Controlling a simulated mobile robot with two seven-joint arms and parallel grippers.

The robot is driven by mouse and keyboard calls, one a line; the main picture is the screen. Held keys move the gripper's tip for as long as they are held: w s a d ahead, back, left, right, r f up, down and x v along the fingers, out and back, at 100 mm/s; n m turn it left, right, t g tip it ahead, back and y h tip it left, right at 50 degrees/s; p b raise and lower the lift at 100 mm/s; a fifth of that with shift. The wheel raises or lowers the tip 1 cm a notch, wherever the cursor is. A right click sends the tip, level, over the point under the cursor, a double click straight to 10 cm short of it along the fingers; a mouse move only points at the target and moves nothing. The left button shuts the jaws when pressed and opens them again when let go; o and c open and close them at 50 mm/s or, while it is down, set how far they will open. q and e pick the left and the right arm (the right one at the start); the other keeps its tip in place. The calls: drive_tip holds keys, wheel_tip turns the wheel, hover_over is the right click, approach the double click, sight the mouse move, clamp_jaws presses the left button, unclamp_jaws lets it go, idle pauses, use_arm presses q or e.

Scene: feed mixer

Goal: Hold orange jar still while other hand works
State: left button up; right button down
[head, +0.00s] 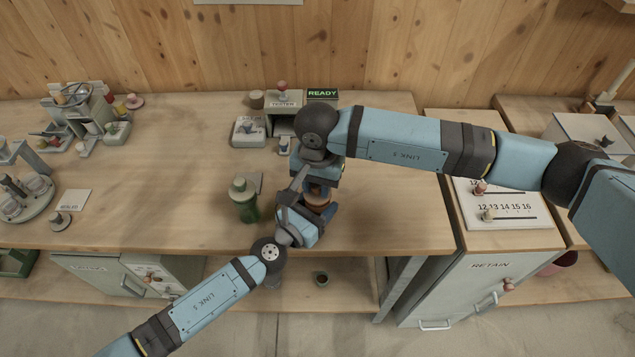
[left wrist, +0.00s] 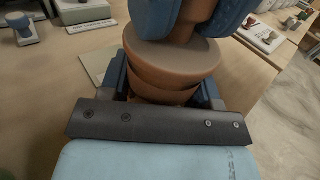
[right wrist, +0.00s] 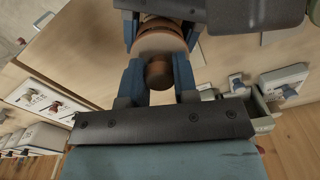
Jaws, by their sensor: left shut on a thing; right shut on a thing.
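The orange jar (head: 318,197) stands upright near the front of the bench, partly hidden by my arms. My left gripper (left wrist: 163,90) is shut around the jar body, one blue finger on each side. The jar's wide top (left wrist: 175,58) shows above those fingers. My right gripper (right wrist: 158,74) is above the jar, shut on the small round brown-orange knob on its top. The jar top also shows in the right wrist view (right wrist: 160,43), beyond the knob. Part of the jar body is hidden by the fingers.
A green jar (head: 244,201) stands left of the orange jar. A tester (head: 284,103) with a lit READY sign (head: 322,94) is at the back. A retain cabinet (head: 470,280) stands to the right. The bench left of the green jar is mostly clear.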

drive_tip(key=shift+r, duration=0.2)
idle(0.5)
drive_tip(key=shift+r, duration=0.9)
drive_tip(key=shift+r, duration=0.15)
drive_tip(key=shift+r, duration=1.9)
use_arm(q)
drive_tip(key=o, duration=1.4)
drive_tip(key=shift+c, duration=0.2)
drive_tip(key=shift+s, duration=0.1)
